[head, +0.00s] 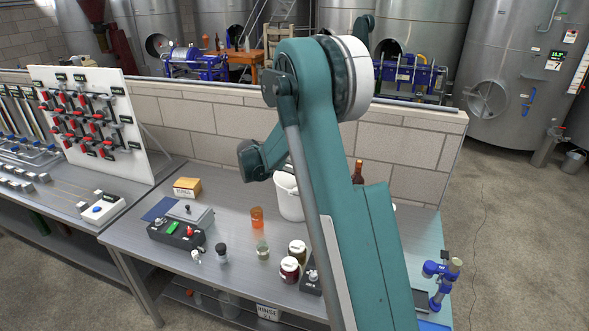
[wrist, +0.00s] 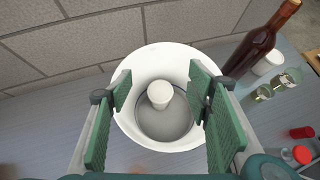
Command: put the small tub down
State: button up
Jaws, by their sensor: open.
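A small white tub (wrist: 160,96) is inside a white bucket (wrist: 178,58) in the wrist view. It is near the middle of the bucket, over the grey floor; I cannot tell whether it touches the floor. My gripper (wrist: 160,92) is open above the bucket, with its green finger pads apart on either side of the tub and a clear gap to each. In the head view the bucket (head: 289,204) stands on the metal bench, partly covered by my arm. The tub and my fingertips cannot be made out there.
A brown bottle (wrist: 262,40) stands right of the bucket, with another white tub (wrist: 268,62) and glass jars (wrist: 283,84) beside it. An orange cup (head: 257,217), lidded jars (head: 290,268) and a control box (head: 177,233) stand on the bench (head: 225,190). A block wall (head: 195,125) runs behind.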

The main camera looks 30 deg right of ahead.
jog(key=shift+v, duration=1.35)
jog(key=shift+r, duration=0.1)
jog(key=s+a+r+m+y, duration=0.1)
jog(key=s+a+r+m, duration=0.3)
jog(key=s, duration=0.4)
jog(key=s+a+r+m+t+y, duration=0.1)
jog(key=s+a+r+m+y, duration=0.15)
jog(key=s+r, duration=0.4)
jog(key=s+a+r+m+y, duration=0.1)
jog(key=s+a+r+m, duration=0.25)
jog(key=s, duration=0.55)
jog(key=s+a+f+m+y, duration=0.1)
jog(key=s+a+m, duration=0.3)
jog(key=s, duration=0.6)
jog(key=s+a+f+m+t+y, duration=0.1)
jog(key=s+a+m, duration=0.4)
jog(key=s, duration=0.5)
jog(key=s+a+f+m+y, duration=0.1)
jog(key=s+a+m+y, duration=0.2)
jog(key=s, duration=0.8)
jog(key=shift+a+f+m, duration=0.15)
jog(key=shift+a+m, duration=0.55)
jog(key=shift+a, duration=0.45)
